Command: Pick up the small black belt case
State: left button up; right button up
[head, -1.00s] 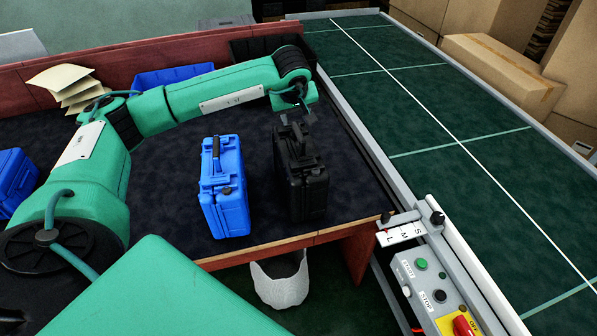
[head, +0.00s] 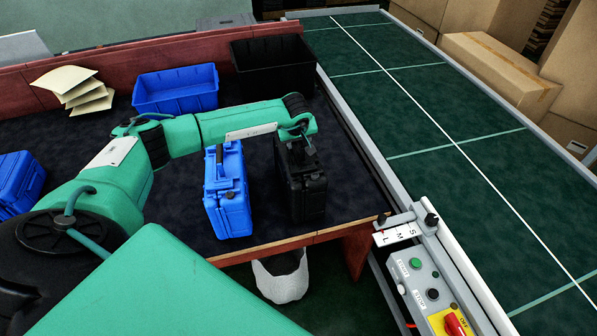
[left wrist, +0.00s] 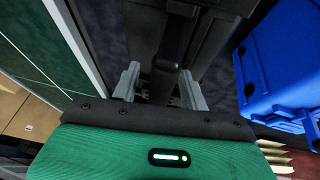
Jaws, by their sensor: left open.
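The black case (head: 308,195) stands upright near the front edge of the dark table, its handle on top. My left gripper (head: 303,150) is at the top of this case, coming down from above. In the left wrist view the open fingers of the left gripper (left wrist: 160,82) lie on both sides of the case handle (left wrist: 166,72), with the case body (left wrist: 207,45) beyond. I cannot tell whether a finger touches the handle. My right gripper is not in view.
A blue case (head: 228,205) stands close to the left of the black one. Another blue case (head: 18,182) is at the far left. A blue bin (head: 175,92), a black bin (head: 272,68) and papers (head: 75,88) are behind. The conveyor (head: 440,125) with its control panel (head: 425,285) runs along the right.

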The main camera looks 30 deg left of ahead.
pick_arm(q)
jog(key=shift+f, duration=0.15)
grip_shut()
dwell(1.3)
jog(key=shift+w+a, duration=0.1)
jog(key=shift+w, duration=0.05)
